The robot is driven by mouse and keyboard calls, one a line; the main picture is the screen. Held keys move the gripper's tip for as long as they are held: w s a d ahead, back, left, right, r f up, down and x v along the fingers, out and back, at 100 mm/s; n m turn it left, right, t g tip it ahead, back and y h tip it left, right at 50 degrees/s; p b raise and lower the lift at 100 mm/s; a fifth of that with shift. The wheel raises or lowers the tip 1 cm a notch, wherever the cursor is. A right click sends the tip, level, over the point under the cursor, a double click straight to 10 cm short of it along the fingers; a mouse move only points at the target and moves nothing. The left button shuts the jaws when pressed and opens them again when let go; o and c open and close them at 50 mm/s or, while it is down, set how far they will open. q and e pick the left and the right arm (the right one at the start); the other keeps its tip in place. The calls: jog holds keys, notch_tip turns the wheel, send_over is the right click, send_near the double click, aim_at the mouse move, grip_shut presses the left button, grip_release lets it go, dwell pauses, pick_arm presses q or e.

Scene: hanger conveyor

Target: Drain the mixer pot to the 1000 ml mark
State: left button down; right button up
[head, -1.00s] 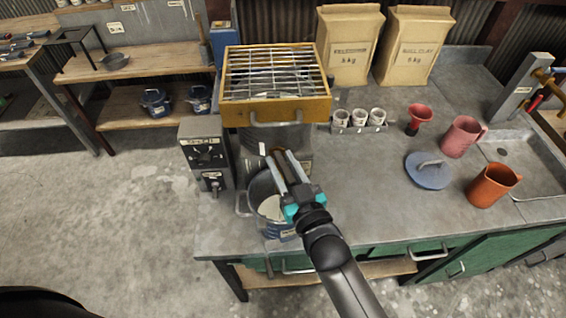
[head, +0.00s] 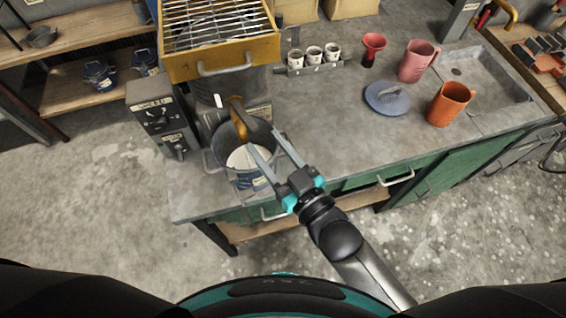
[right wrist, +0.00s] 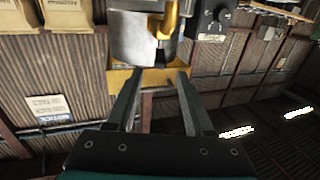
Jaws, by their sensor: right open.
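A grey metal mixer pot (head: 222,84) stands under a yellow-framed rack at the bench's left end. It also shows in the right wrist view (right wrist: 130,42). A brass-coloured tap lever (head: 238,118) is at its front and shows in the right wrist view (right wrist: 171,18). My left gripper is not in view.
A control box (head: 163,128) stands left of the pot. White cups (head: 313,55), a red funnel (head: 373,48), a pink jug (head: 418,60), a blue lid (head: 387,97) and an orange jug (head: 450,103) stand to the right. The bench front middle is clear.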

jog(key=shift+v, duration=2.45)
dwell(0.4)
